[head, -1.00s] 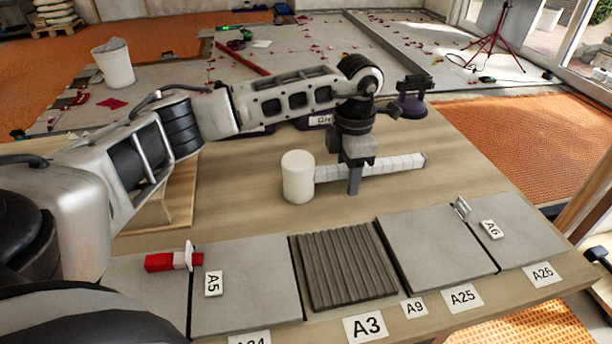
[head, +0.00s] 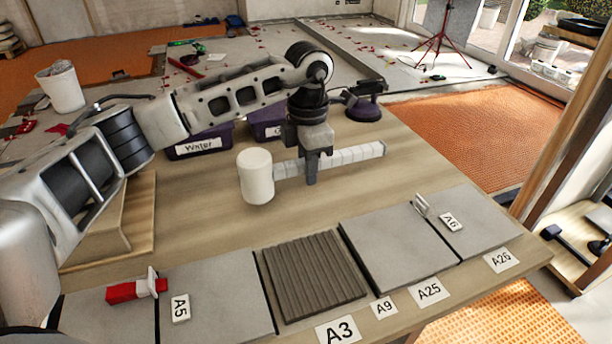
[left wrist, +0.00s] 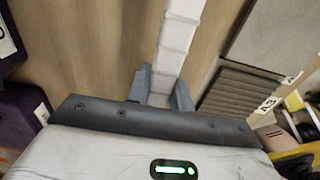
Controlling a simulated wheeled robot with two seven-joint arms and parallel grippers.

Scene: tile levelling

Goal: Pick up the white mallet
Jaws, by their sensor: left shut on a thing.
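The white mallet has a thick cylindrical head (head: 256,177) and a pale, wrapped-looking handle (head: 350,155). It lies along the table's width in the head view, head to the left and handle pointing right. My left gripper (head: 312,172) comes down from above and is shut on the handle, close to the head. In the left wrist view the handle (left wrist: 178,38) runs up from between the two fingers (left wrist: 162,88). The mallet's head is out of the left wrist view. I cannot tell how far the mallet is above the table. My right gripper is not in view.
Grey tiles (head: 400,245) and a ribbed brown tile (head: 312,277) line the table's front, with labels such as A3 (head: 340,331). A red and white tile clip (head: 137,289) sits at left. Purple bins (head: 200,141) and a suction cup (head: 363,110) stand behind my arm. Bare wood lies around the mallet.

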